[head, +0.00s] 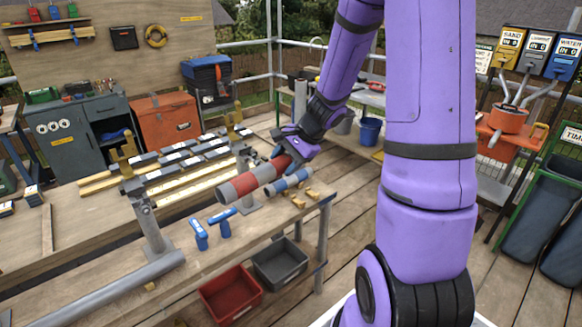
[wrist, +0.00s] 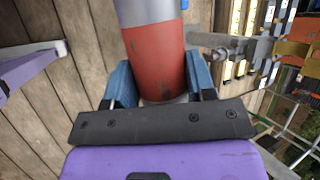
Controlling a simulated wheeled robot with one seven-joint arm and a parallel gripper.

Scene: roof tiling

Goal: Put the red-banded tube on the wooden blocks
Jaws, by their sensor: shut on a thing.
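The red-banded tube (head: 239,186) is grey with red bands. My gripper (head: 288,158) is shut on it near its far end and holds it above the workbench, its near end pointing to the lower left. In the wrist view, the blue fingers of my gripper (wrist: 156,84) press both sides of a red band of the red-banded tube (wrist: 155,52). Small wooden blocks (head: 298,201) lie on the bench at the right, beside a blue-banded tube (head: 287,182). Whether that tube touches them I cannot tell.
A long grey pipe (head: 112,290) lies at the front left. A metal rack with dark slats (head: 180,160) stands behind. Red (head: 231,294) and dark (head: 280,262) bins sit below the bench.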

